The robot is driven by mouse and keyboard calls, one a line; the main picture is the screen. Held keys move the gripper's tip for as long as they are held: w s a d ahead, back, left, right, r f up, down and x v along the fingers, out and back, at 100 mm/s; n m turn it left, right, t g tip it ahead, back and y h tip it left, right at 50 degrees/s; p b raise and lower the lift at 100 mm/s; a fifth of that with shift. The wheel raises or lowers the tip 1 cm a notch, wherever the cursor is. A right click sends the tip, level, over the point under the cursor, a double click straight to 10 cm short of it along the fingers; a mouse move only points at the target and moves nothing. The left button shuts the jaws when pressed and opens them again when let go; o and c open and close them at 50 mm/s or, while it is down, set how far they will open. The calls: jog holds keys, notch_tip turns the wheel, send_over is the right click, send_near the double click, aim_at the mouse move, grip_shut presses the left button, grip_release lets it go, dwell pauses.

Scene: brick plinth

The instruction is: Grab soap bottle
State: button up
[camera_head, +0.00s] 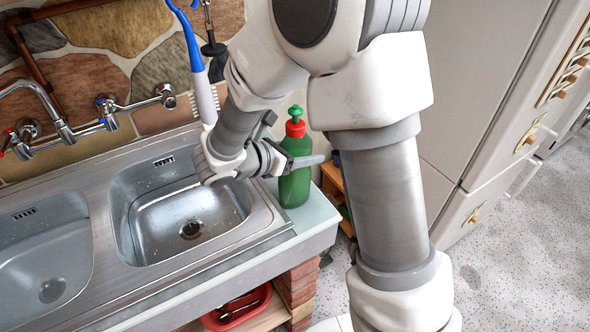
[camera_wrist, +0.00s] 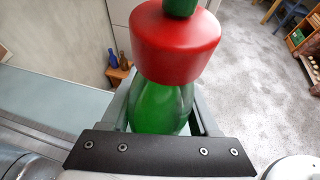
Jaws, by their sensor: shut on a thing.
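The soap bottle (camera_head: 295,188) is green with a red collar and a green cap. It stands upright on the pale counter end (camera_head: 309,222), to the right of the sink. My gripper (camera_head: 297,160) is shut on the bottle's upper body, with a finger across its front. In the wrist view, the bottle (camera_wrist: 158,105) fills the middle, its red collar (camera_wrist: 175,42) close to the camera. My gripper (camera_wrist: 163,118) has a finger on each side of the bottle there. The lower part of the bottle is hidden in the wrist view.
A double steel sink (camera_head: 190,215) with wall taps (camera_head: 107,110) lies to the left. A blue and white brush (camera_head: 200,75) hangs on the stone wall behind my wrist. A pale cabinet (camera_head: 480,90) stands at the right. A red basin (camera_head: 238,308) sits below the counter.

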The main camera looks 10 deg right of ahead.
grip_shut()
jog(key=shift+r, duration=0.25)
